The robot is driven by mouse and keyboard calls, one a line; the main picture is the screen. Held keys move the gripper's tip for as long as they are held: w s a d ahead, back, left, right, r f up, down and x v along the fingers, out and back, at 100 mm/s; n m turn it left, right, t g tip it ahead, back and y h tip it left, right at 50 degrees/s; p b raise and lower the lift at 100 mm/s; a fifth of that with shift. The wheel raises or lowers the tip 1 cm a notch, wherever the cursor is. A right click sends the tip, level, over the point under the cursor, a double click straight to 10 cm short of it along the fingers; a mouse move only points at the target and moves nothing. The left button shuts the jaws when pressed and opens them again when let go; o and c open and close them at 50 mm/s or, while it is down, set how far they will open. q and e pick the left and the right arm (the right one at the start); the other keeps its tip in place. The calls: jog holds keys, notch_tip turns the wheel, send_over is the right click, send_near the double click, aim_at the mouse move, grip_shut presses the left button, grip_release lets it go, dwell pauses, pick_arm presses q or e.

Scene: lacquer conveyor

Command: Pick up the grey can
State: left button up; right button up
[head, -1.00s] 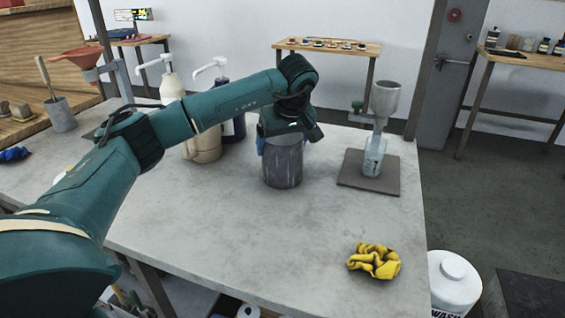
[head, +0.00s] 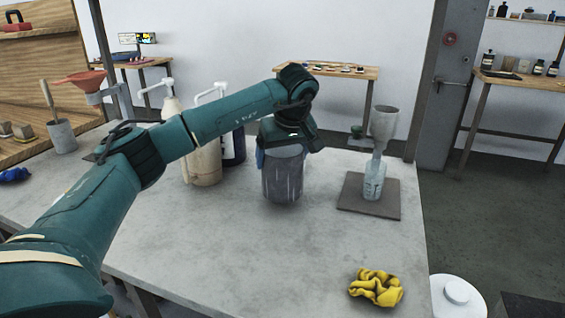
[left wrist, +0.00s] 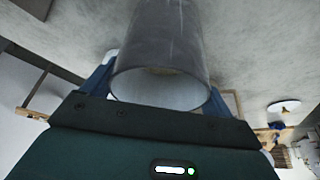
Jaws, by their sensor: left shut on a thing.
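The grey can (head: 283,180) is upright over the middle of the bench, dark grey with pale streaks down its side. My left gripper (head: 284,150) reaches down from above and is shut on the can near its rim. In the left wrist view the can (left wrist: 165,45) is between the two blue fingers (left wrist: 160,88), its open mouth toward the camera. The can's base is at or just above the bench top; I cannot tell which. My right gripper is not in view.
A funnel over a clear vessel (head: 374,185) stands on a brown mat (head: 352,205) to the can's right. Pump bottles, one cream (head: 203,168) and one dark (head: 235,150), stand close on its left. Yellow gloves (head: 376,287) lie front right. The bench's front middle is clear.

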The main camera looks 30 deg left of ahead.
pick_arm(q)
jog(key=shift+s+d+r, duration=0.1)
jog(key=shift+d+r, duration=0.1)
jog(key=shift+r, duration=0.1)
jog(key=s+d, duration=1)
jog(key=d, duration=0.4)
jog(key=shift+s+b, duration=0.15)
jog(key=shift+b, duration=0.2)
jog(key=shift+d, duration=0.1)
